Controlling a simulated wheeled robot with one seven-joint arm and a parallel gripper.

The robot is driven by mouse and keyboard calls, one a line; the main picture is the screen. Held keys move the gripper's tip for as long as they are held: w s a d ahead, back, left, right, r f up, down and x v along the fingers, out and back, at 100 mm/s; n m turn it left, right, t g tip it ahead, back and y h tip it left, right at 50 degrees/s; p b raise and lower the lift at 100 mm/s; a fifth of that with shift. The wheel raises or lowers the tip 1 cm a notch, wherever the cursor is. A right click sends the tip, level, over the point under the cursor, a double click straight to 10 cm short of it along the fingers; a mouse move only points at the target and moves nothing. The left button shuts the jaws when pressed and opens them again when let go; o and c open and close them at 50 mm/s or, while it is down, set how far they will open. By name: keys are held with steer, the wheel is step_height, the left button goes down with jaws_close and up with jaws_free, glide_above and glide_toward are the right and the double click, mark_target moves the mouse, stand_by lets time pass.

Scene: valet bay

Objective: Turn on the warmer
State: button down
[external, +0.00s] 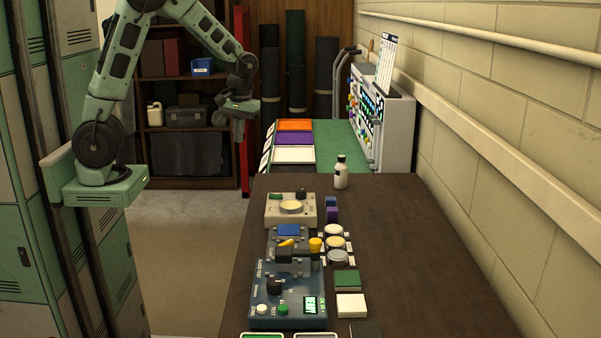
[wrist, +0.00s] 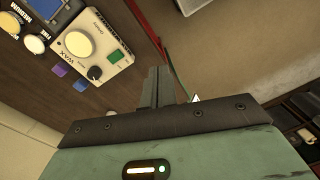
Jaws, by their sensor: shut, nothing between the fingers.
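The warmer, a beige box marked WAX with a round pale-yellow top, sits on the dark bench at the far end of a row of devices in the external view (external: 290,219). It also shows at upper left in the wrist view (wrist: 74,61), with a black knob (wrist: 94,73) and a green square (wrist: 113,57) on its edge. My gripper (external: 238,128) hangs in the air beyond the bench's far left side, well apart from the warmer. In the wrist view its fingers (wrist: 158,86) are together and empty.
A blue-grey tester (external: 290,290) stands nearer on the bench, with round tins (external: 336,243) and small pads beside it. A small bottle (external: 341,172) stands behind the warmer. Colored trays (external: 294,139) and a panel with knobs lie beyond. The bench's right side is clear.

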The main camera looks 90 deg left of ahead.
mark_target(271, 194)
steer(key=w+d+f+n, duration=0.1)
steer(key=w+f+n, duration=0.1)
steer(key=w, duration=0.9)
steer(key=shift+w+d+n, duration=0.25)
steer(key=shift+d+n, duration=0.1)
steer(key=shift+n, duration=0.55)
steer(key=shift+f, duration=0.1)
steer(key=f+p, duration=0.1)
steer(key=f, duration=0.3)
steer(key=s+f+p, duration=0.1)
steer(key=f+p, duration=0.1)
steer(key=f, duration=0.3)
steer(key=f+p, duration=0.1)
steer(key=f, duration=0.3)
steer(key=shift+s+f+p, duration=0.15)
steer(key=shift+s+p, duration=0.25)
steer(key=shift+f, duration=0.25)
